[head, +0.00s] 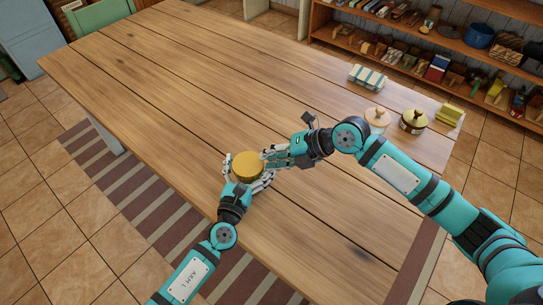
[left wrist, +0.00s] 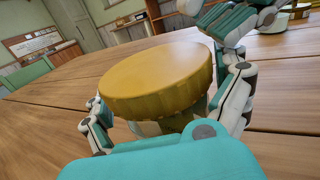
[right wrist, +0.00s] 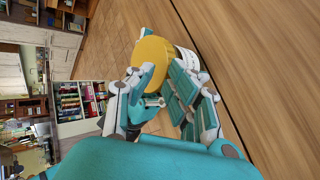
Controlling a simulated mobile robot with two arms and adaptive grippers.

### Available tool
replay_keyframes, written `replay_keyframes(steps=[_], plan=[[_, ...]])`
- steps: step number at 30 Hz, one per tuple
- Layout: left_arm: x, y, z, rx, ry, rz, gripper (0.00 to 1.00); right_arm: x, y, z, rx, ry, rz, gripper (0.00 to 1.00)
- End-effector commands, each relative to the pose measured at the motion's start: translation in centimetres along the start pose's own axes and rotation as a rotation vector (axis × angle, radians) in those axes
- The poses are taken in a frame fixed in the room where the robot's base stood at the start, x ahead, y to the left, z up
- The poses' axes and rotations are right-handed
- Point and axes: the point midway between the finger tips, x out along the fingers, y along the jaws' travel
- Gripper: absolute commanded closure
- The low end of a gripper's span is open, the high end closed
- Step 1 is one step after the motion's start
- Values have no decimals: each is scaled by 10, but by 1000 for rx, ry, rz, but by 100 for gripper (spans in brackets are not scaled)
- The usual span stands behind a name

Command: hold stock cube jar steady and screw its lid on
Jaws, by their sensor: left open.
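The stock cube jar has a pale body, seen beneath the lid in the right wrist view (right wrist: 187,62). It stands upright near the table's front edge. The round mustard-yellow lid (head: 246,167) is on top of it and fills the middle of the left wrist view (left wrist: 157,82). I cannot tell whether its thread is engaged. My left gripper (head: 247,184) is open, with fingers on both sides of the jar below the lid. My right gripper (head: 270,158) is beside the lid, fingertips close to its rim. Whether it grips the lid is unclear.
On the wooden table (head: 170,80), a striped box (head: 367,77), a jar with a pinkish lid (head: 377,117), a dark jar with a golden lid (head: 413,121) and a yellow-green item (head: 449,115) stand at the right end. The left and middle of the table are clear.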

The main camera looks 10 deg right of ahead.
Motion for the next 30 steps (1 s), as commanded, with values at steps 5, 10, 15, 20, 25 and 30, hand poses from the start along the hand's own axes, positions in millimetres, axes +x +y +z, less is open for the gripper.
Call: replay_keyframes(steps=[5, 10, 15, 20, 25, 30], plan=[[-32, 0, -2, 0, 4, -1, 0, 0, 0, 0, 0, 0, 0, 85], [-69, 0, -2, 1, 4, -2, 0, 0, 0, 0, 0, 0, 0, 85], [-98, 0, -2, 1, 4, -2, 0, 0, 0, 0, 0, 0, 0, 85], [-112, 0, -1, 0, 3, -1, 0, 0, 0, 0, 0, 0, 0, 85], [-115, 0, 0, -1, 1, -1, 0, 0, 0, 0, 0, 0, 0, 85], [-115, 0, 0, -1, 1, 0, 0, 0, 0, 0, 0, 0, 0, 85]])
